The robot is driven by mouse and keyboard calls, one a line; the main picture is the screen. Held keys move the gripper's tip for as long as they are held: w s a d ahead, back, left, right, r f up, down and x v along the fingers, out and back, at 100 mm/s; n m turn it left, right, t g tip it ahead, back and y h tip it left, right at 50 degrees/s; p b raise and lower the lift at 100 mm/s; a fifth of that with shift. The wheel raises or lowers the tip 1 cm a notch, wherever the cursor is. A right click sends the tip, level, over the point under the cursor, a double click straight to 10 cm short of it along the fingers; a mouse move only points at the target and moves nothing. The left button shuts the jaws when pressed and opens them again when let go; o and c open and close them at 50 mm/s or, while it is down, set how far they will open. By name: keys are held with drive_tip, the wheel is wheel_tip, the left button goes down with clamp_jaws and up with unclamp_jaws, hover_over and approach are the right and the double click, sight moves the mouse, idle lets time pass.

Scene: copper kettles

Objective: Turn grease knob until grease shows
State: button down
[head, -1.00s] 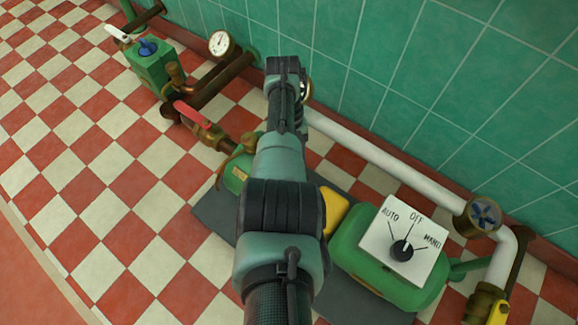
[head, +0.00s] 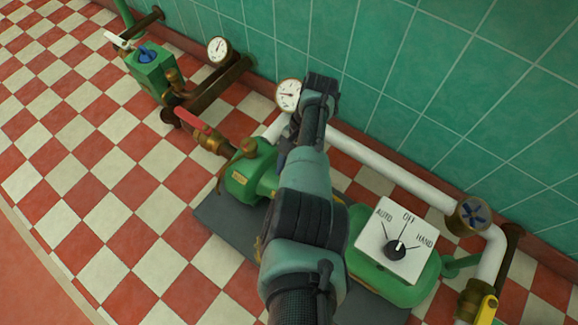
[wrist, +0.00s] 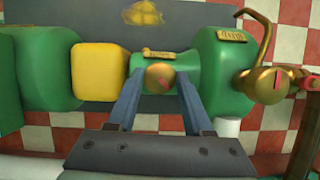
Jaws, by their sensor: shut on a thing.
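The grease knob (wrist: 160,75) is a round brass knob with a small red mark, on the narrow green bearing housing (wrist: 156,60) in the wrist view. My gripper (wrist: 159,82) is shut on it, one finger at each side. In the head view my arm hides the knob and the fingertips. A yellow-brown patch (wrist: 143,12) lies on the grey base beyond the housing; I cannot tell whether it is grease.
A yellow guard (wrist: 99,72) stands left of the housing and the green pump casing (wrist: 222,55) right. A brass fitting (wrist: 268,86) is close by. The selector plate (head: 405,240), white pipe (head: 390,165) and red-handled valve (head: 205,135) surround the pump.

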drive_tip(key=shift+m, duration=0.5)
drive_tip(key=shift+c, duration=1.5)
unclamp_jaws()
drive_tip(key=p+v, duration=0.4)
drive_tip(key=v, duration=0.9)
drive_tip(key=shift+s+d+p, duration=0.2)
drive_tip(key=shift+p, duration=0.15)
